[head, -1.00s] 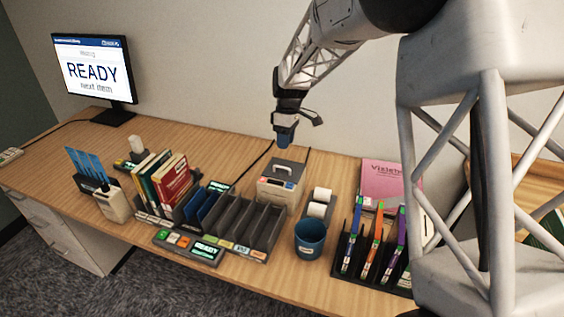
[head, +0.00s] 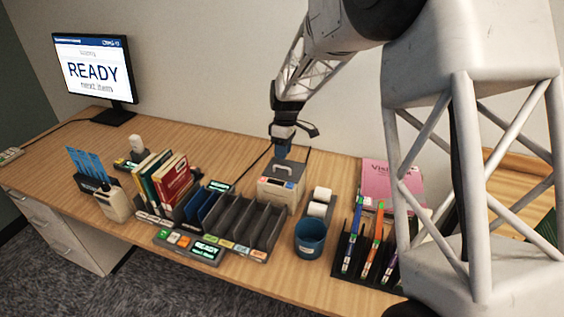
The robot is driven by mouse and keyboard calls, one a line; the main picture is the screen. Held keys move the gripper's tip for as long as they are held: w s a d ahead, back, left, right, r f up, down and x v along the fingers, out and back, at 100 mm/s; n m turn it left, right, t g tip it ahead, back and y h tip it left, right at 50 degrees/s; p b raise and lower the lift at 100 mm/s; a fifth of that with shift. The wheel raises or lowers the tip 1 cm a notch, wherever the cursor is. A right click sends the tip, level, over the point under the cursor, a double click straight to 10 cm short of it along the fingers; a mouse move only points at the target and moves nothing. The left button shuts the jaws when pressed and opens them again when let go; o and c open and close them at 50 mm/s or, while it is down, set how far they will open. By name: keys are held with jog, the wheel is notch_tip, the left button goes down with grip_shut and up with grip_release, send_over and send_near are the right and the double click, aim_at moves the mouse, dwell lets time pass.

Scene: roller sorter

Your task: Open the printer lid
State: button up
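The printer (head: 278,190) is a small pale box with a dark grey lid on top, standing at the back middle of the desk. A light handle (head: 285,169) stands on the lid, and the lid looks shut. My gripper (head: 281,154) points down just above the back of the lid, close to the handle. Its blue fingertips are small here, and I cannot tell whether they are apart or touch the lid.
A slotted sorter (head: 240,222) stands left of the printer. Further right are a rack of pens (head: 352,245) and a pink book (head: 390,180). A monitor (head: 92,70) reads READY.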

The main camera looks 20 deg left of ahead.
jog(key=shift+s+f, duration=0.25)
jog(key=shift+f, duration=0.8)
jog(key=shift+s+f, duration=0.2)
jog(key=shift+f, duration=0.85)
grip_shut()
